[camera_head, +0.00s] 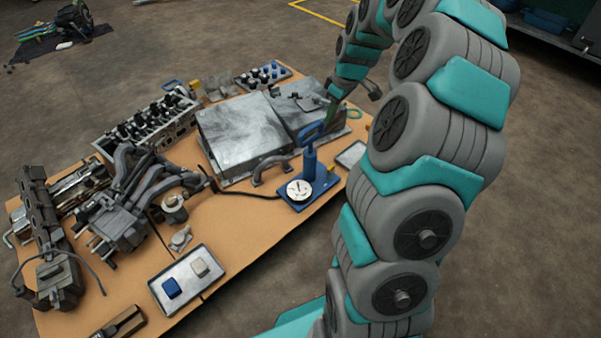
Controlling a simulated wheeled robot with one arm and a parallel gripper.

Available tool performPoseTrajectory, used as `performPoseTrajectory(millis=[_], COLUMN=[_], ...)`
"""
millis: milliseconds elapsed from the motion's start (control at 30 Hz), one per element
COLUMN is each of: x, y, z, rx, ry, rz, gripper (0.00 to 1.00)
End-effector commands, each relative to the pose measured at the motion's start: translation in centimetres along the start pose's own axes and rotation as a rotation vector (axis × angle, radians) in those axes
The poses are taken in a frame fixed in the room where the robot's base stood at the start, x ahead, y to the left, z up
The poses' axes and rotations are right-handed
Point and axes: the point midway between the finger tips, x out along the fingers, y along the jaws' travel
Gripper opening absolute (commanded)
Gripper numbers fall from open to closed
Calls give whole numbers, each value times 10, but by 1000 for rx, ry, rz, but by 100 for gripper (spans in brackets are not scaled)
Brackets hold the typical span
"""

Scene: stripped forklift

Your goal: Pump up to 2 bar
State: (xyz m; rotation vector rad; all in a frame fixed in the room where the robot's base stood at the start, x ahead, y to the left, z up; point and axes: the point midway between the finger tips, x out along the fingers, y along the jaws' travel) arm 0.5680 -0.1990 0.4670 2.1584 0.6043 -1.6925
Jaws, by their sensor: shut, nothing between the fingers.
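A blue hand pump (309,166) stands upright on a blue base plate (323,188) near the right edge of the workbench. Its blue loop handle (312,133) is at the top, a little above the pump body. A round white gauge (299,190) sits on the base; its reading is too small to tell. A black hose (245,193) runs left from the pump toward the engine parts. My gripper (331,114) points down just beside the handle's right end, shut and empty. Whether it touches the handle cannot be told.
The wooden workbench (225,235) holds a metal tray (189,277) with a blue and a white block. A silver metal box (240,135), a cylinder head (145,125) and a manifold (125,205) crowd the back and left. Bare bench lies in front of the pump.

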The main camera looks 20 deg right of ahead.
Motion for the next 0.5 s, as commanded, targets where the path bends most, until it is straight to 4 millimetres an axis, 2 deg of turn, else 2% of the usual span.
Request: performPoseTrajectory(millis=[200, 500], x=[-18, -17], y=[6, 1], z=[-19, -48], rx=[8, 0], ry=[-66, -134], rz=[9, 4], gripper=[0, 0])
